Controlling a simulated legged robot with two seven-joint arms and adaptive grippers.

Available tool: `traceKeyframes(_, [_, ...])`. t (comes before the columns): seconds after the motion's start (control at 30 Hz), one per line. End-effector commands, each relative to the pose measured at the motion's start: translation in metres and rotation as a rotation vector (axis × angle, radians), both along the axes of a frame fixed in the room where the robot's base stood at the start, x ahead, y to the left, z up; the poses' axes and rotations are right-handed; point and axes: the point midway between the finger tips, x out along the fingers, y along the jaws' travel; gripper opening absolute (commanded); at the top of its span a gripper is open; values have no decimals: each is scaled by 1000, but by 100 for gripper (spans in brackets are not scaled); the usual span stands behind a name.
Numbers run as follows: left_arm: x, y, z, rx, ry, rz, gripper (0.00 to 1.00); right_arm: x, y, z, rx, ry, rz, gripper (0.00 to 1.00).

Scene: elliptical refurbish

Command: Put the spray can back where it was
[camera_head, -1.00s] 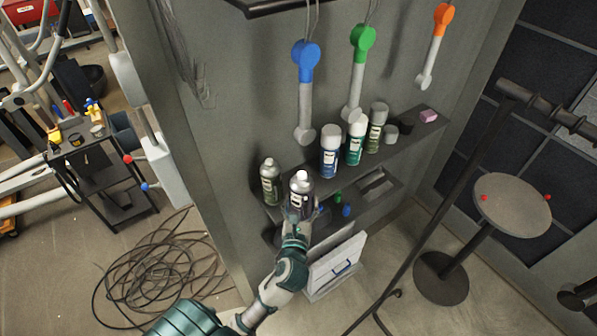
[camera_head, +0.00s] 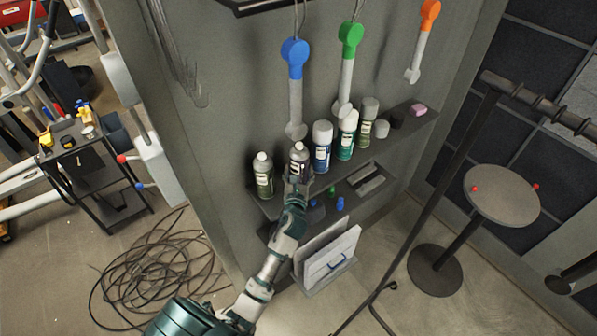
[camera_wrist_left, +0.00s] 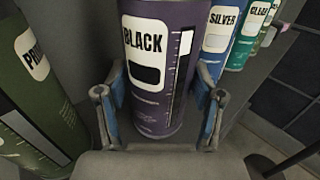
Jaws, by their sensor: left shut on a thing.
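A dark purple spray can labelled BLACK (camera_wrist_left: 157,85) stands upright between the fingers of my left gripper (camera_wrist_left: 160,115) in the left wrist view. In the head view the same can (camera_head: 299,158) is at the upper shelf (camera_head: 400,140), in the row between an olive can (camera_head: 263,176) and a blue-labelled can (camera_head: 322,147). My left gripper (camera_head: 296,184) is shut on it from the front. My right gripper is in neither current view.
A green-labelled can (camera_head: 346,136) and another olive can (camera_head: 368,123) stand farther right. A lower shelf (camera_head: 375,183) holds small coloured items. White panels (camera_head: 330,258) stand below. A round stool (camera_head: 500,195) and a dark pole (camera_head: 420,215) are at right.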

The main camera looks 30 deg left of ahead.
Motion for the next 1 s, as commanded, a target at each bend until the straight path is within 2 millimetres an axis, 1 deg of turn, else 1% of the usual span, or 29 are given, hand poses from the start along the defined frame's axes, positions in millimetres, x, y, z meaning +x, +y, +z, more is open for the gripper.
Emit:
traceKeyframes(0.27, [0, 7, -1, -1, -3, 0, 26, 0, -6, 0, -7, 0, 0, 0])
traceKeyframes(0.3, [-1, 7, -2, -2, 0, 1, 75, 0, -6, 0, -7, 0, 0, 0])
traceKeyframes(0.33, [0, 6, -2, -2, -1, 1, 78, 0, -6, 0, -7, 0, -1, 0])
traceKeyframes(0.67, [0, -2, 0, 4, 0, 1, 78, 0, 8, 0, 8, 1, -3, 0])
traceKeyframes(0.77, [0, -2, 0, 4, 0, 1, 78, 0, 6, 0, 7, 1, -2, 0])
traceKeyframes(1.0, [0, 2, 1, 1, -2, 0, 78, 0, -5, 1, -5, 0, 2, 0])
